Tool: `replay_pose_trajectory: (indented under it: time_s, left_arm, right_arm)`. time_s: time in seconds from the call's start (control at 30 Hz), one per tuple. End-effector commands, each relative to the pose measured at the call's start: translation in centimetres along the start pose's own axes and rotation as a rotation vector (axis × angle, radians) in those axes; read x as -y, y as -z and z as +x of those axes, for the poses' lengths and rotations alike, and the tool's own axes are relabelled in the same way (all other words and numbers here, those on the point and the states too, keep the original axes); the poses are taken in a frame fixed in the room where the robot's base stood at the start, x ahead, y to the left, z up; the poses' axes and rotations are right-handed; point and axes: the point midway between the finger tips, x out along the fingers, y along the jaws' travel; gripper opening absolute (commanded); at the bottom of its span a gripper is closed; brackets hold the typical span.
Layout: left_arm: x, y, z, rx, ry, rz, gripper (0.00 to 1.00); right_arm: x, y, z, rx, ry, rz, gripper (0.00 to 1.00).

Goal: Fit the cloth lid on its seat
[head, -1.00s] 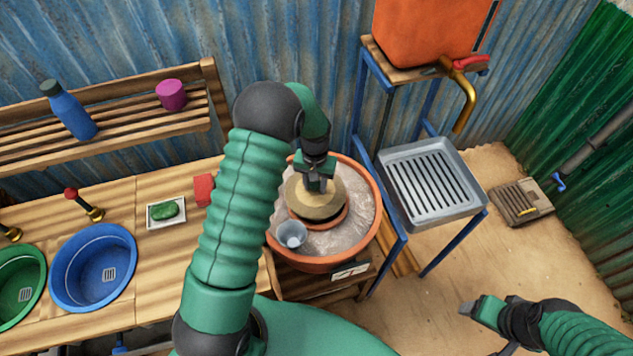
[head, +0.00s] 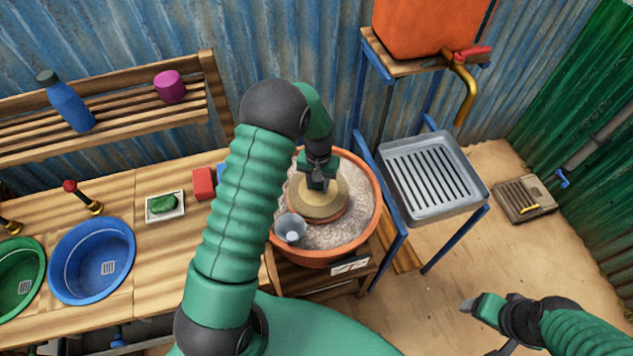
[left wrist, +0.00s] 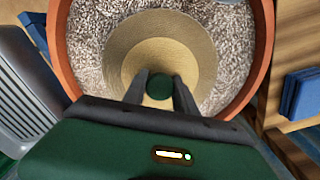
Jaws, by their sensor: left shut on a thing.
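The cloth lid (head: 322,203) is a round tan disc with a dark green knob. My left gripper (head: 318,183) is shut on the knob, which shows between the fingers in the left wrist view (left wrist: 160,87). The lid is over the inner pot's rim in the middle of a large terracotta pot (head: 373,205) filled with grey grainy sand. The lid covers most of that seat; a little reddish rim (head: 330,222) shows below its front edge. I cannot tell whether the lid touches all round. My right gripper (head: 468,306) hangs empty at the lower right, its jaw opening unclear.
A grey cup (head: 290,228) lies on the sand beside the lid, at front left. A metal rack tray (head: 430,178) stands to the right. A red block (head: 203,183), a soap dish (head: 165,206) and a blue basin (head: 92,262) are on the wooden counter at left.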

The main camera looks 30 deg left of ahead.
Motion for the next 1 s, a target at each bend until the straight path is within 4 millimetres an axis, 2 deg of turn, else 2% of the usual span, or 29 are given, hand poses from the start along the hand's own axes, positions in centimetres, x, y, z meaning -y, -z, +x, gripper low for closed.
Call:
replay_pose_trajectory:
  time_s: [1.0]
  left_arm:
    - [0.54,0.14,0.76,0.0,-0.001,0.0,0.01]
  right_arm:
    - [-0.01,-0.06,0.23,0.0,0.0,0.0,0.72]
